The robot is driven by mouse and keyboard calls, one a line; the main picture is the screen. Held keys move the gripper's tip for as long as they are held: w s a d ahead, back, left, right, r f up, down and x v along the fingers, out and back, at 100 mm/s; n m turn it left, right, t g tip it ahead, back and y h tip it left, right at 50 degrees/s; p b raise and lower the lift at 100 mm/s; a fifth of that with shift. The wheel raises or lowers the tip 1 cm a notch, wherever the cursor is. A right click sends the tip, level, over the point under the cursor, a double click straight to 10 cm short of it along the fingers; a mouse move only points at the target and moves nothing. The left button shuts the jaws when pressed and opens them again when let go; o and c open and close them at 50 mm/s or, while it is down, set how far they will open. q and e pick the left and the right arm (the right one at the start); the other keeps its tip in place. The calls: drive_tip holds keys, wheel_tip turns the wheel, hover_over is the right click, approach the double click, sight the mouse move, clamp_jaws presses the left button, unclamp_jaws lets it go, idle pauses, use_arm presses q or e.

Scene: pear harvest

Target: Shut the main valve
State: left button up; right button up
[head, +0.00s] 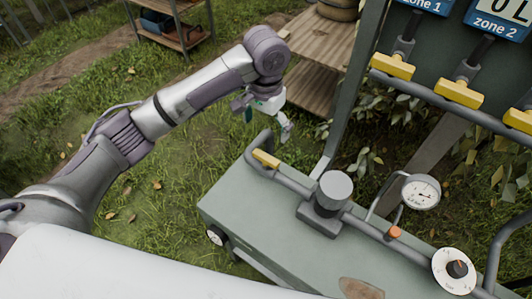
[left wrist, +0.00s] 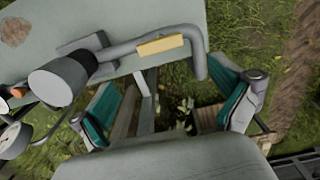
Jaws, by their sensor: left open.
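The main valve shows as a yellow lever (head: 266,158) on the grey pipe at the left end of the green bench, with no label visible on it. The lever lies roughly along the pipe. It also shows in the left wrist view (left wrist: 160,45), above the gap between my fingers. My left gripper (head: 267,119) is open and empty. It hangs over the grass just beyond the bench's far left corner, apart from the lever. Both teal-padded fingers show wide apart in the left wrist view (left wrist: 172,105). My right gripper is not in view.
Several yellow zone levers (head: 459,94) sit on the upright panel. A wooden shelf (head: 318,55) stands behind my gripper. Grass lies open at left.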

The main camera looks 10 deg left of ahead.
sight(266, 157)
use_arm(q)
wheel_tip(266, 157, down, 12)
drive_tip(key=shift+r+p, duration=0.15)
drive_tip(key=shift+p, duration=0.4)
drive_tip(key=shift+c, duration=0.2)
drive_tip(key=c, duration=0.9)
drive_tip(key=shift+o, duration=0.2)
drive_tip(key=shift+r, duration=0.1)
